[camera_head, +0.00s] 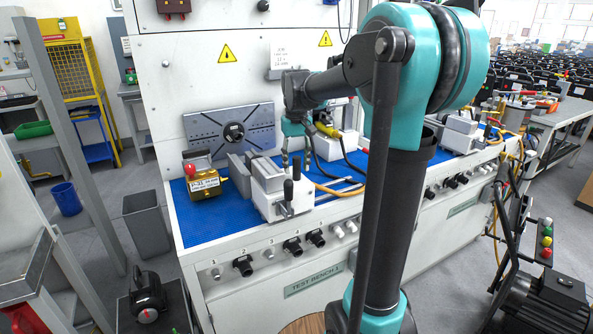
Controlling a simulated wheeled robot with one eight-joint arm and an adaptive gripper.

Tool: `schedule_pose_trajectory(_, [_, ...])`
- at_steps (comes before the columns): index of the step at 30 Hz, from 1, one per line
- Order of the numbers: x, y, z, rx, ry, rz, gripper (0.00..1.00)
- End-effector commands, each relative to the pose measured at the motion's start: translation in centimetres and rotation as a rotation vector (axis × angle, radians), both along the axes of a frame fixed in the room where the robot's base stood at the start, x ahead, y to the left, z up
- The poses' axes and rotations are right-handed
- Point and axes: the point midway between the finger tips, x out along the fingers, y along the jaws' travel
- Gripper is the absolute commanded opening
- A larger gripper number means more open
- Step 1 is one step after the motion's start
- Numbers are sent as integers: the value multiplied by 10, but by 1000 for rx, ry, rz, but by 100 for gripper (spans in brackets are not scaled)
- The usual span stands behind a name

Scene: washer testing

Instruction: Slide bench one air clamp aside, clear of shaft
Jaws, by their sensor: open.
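A grey-and-white clamp-like unit (272,190) with black upright levers stands on the blue mat of the bench marked Test Bench 1; I take it for the air clamp. Behind it, a dark round hub (233,133), perhaps the shaft end, sits at the centre of a slotted grey plate (205,127) on the white back panel. My gripper (291,168) hangs from my arm, pointing down, just behind and right of the levers. It is open and seems empty. Its small fingers partly blend with the things behind, and I cannot tell whether they touch the unit.
A brass-coloured block with a red knob and label (203,183) sits left of the clamp unit. Orange hoses and rods (340,190) lie on the mat to the right. The blue mat's front left (205,222) is bare. My arm hides the bench's middle.

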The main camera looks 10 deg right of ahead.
Motion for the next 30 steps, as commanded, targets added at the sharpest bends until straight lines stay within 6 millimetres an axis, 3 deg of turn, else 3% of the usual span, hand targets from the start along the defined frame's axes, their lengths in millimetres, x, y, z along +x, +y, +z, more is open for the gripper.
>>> schedule_pose_trajectory(6, [0,0,-20,0,0,0,44])
schedule_pose_trajectory(16, [0,0,-23,0,0,0,44])
schedule_pose_trajectory(27, [0,0,-23,0,0,0,0])
schedule_pose_trajectory(30, [0,0,-23,0,0,0,0])
